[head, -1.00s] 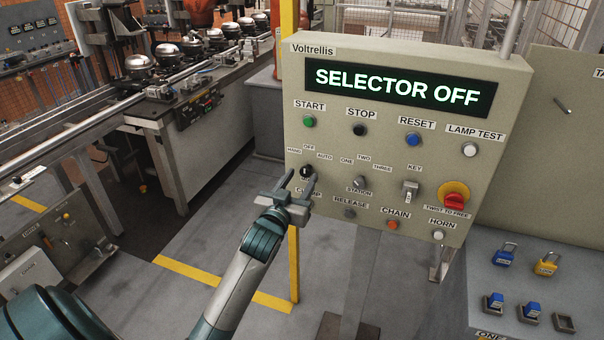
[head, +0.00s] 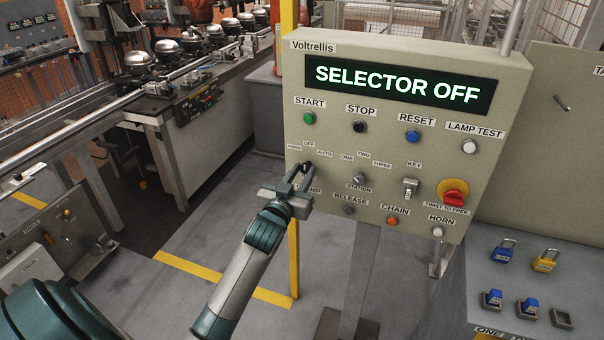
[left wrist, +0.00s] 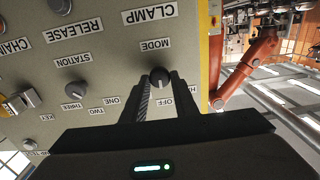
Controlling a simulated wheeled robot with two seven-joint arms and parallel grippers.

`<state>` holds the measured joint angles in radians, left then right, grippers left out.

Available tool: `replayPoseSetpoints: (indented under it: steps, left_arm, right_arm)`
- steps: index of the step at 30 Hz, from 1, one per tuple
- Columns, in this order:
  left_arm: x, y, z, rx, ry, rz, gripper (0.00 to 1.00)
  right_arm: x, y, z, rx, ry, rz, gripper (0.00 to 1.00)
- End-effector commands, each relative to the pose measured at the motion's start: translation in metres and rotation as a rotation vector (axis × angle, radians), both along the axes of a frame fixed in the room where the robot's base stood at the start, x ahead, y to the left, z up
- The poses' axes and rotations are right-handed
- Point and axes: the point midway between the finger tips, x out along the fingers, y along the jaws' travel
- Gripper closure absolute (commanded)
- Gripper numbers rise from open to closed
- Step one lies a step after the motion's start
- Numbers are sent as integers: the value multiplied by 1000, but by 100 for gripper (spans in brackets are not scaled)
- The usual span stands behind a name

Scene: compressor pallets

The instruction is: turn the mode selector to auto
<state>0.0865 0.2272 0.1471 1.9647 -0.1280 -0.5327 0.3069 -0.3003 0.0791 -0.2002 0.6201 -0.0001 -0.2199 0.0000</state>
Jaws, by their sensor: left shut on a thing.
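The mode selector is a small black knob (left wrist: 160,77) on the beige control panel (head: 400,215). Its labels HAND, OFF and AUTO arc above it in the head view. The panel's display (head: 398,85) reads SELECTOR OFF. My left gripper (head: 305,178) is at the panel's lower left, over the knob. In the left wrist view its two fingers (left wrist: 161,97) stand on either side of the knob and are shut on it. In the head view the fingers hide most of the knob. My right gripper is not in view.
The station selector (head: 359,178), key switch (head: 410,187) and red twist-to-free button (head: 453,193) are to the right of the mode selector. Round push buttons sit above and below. A yellow post (head: 294,262) stands under the panel's left edge.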

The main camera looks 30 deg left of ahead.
Motion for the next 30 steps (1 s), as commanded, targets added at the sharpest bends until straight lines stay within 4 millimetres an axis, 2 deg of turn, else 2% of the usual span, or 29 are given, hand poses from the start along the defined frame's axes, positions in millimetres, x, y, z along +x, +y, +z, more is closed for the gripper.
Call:
replayPoseSetpoints:
  steps: [11, 30]
  left_arm:
    - [0, 0, 2, 159, 38, -1, 96]
    - [1, -2, 0, 646, 155, -1, 96]
  right_arm:
    - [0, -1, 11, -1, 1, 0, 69]
    - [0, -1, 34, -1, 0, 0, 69]
